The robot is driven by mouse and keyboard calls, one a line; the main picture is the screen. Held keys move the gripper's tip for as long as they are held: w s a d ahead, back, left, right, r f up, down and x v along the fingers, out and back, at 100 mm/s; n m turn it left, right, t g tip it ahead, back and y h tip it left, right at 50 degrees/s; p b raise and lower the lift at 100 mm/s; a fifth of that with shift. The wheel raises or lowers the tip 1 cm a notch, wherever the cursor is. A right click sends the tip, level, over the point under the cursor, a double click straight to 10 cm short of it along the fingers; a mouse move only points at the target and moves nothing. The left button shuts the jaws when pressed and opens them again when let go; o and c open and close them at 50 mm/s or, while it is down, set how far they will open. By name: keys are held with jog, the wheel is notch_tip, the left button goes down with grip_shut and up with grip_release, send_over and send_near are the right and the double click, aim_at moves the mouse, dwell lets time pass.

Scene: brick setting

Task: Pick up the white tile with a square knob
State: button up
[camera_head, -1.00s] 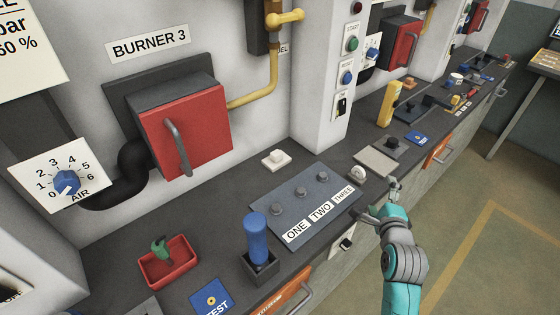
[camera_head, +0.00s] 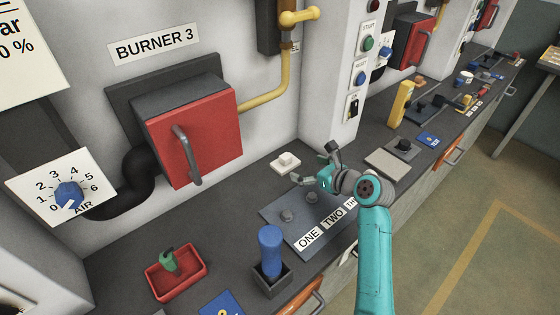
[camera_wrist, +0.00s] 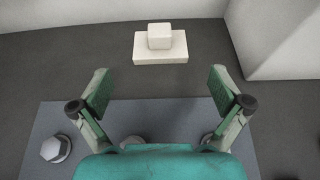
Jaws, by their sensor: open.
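The white tile with a square knob (camera_head: 286,162) lies on the dark counter near the back wall, behind the grey plate. In the wrist view the tile (camera_wrist: 160,49) is straight ahead, centred beyond the fingertips, with its knob on top and nothing covering it. My gripper (camera_head: 317,164) is over the back part of the plate, just right of and nearer than the tile. In the wrist view my gripper (camera_wrist: 166,84) has its two fingers spread wide with nothing between them. It is apart from the tile.
The grey plate (camera_head: 277,223) with hex bolts lies below my gripper. A white pillar (camera_head: 330,90) stands right of the tile, and the wall is close behind it. A blue-handled thing in a black holder (camera_head: 271,275) and a red tray (camera_head: 198,286) are at front left.

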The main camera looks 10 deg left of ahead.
aim_at(289, 161)
jog(key=x, duration=0.4)
jog(key=shift+w+a+f, duration=0.1)
jog(key=shift+a, duration=0.3)
jog(key=shift+x, duration=2.95)
jog(key=shift+w+d, duration=0.1)
jog(key=shift+d, duration=0.05)
jog(key=c, duration=0.9)
jog(key=shift+o, duration=0.2)
